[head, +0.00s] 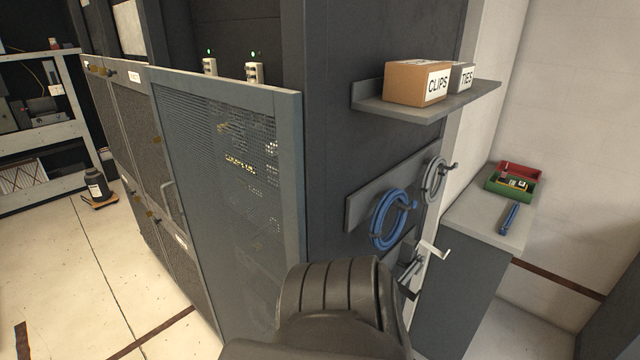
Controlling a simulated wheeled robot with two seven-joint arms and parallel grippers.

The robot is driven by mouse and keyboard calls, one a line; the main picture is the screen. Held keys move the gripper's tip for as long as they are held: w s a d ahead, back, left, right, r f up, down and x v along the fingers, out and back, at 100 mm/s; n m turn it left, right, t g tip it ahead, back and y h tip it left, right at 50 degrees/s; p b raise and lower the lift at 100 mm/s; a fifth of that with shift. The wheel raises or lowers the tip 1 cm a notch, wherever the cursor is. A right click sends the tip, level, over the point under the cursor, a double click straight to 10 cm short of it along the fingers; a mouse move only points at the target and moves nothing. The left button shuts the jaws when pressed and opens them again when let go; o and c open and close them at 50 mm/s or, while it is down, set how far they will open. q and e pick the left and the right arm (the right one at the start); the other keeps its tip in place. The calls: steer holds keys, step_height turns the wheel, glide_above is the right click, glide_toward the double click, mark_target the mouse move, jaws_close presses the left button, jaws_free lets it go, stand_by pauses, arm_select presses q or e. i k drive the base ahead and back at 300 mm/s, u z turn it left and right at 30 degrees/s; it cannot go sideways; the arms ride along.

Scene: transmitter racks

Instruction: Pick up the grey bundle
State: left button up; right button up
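The grey bundle (434,180) is a coiled cable hanging on a hook at the right end of a grey wall strip on the dark cabinet side. A larger blue bundle (390,219) hangs to its left, lower in the picture, on another hook. One of my arms rises from the bottom middle and hides part of the cabinet; I take it as the right. My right gripper (422,260) shows just beyond it, below both bundles in the picture. Its light fingers look apart with nothing between them, and it is clear of the grey bundle. My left gripper is out of view.
A shelf (430,107) above the bundles carries a CLIPS box (417,83) and a TIES box (461,77). A mesh cabinet door (230,200) stands at the left. A counter (470,218) at the right holds a red-and-green tray (513,182) and a blue tool (510,217).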

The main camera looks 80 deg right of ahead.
mark_target(418, 261)
steer(key=i, duration=0.85)
steer(key=z, duration=2.15)
